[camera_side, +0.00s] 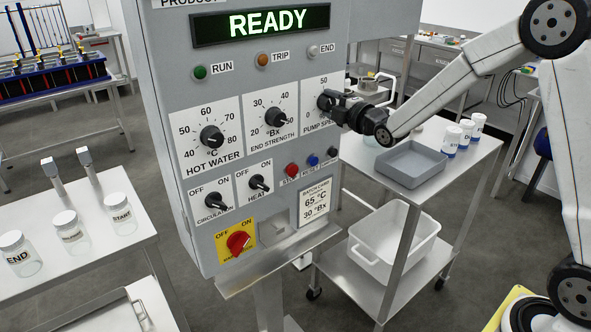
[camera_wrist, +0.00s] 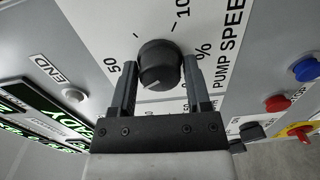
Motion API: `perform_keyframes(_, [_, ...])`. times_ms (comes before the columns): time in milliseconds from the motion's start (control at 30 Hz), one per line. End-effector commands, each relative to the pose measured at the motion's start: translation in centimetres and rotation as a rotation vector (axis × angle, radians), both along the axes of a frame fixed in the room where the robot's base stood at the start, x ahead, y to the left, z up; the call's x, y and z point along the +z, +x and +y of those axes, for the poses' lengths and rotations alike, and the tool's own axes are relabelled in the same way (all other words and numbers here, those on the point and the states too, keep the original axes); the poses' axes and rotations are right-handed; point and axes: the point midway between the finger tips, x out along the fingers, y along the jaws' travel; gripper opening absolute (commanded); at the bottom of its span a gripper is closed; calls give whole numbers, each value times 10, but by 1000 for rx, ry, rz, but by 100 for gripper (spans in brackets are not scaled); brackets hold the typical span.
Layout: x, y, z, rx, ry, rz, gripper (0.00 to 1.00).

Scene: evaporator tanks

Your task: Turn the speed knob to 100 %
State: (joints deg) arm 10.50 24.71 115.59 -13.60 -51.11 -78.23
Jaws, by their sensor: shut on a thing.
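The pump speed knob is a round black knob (camera_wrist: 158,60) on a white scale plate at the right of the control panel.
The hot water knob (camera_side: 211,137) and end strength knob (camera_side: 276,117) sit left of it. Below are red (camera_side: 292,169) and blue (camera_side: 313,160) push buttons. The display (camera_side: 262,24) reads READY. A cart with a grey tray (camera_side: 411,164) stands to the right.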

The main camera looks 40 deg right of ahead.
Motion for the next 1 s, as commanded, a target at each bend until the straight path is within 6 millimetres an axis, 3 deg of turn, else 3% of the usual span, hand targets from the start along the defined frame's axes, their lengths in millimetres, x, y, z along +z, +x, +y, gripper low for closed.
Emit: perform_keyframes(1000, [-1,0,-1,-4,965,1,3])
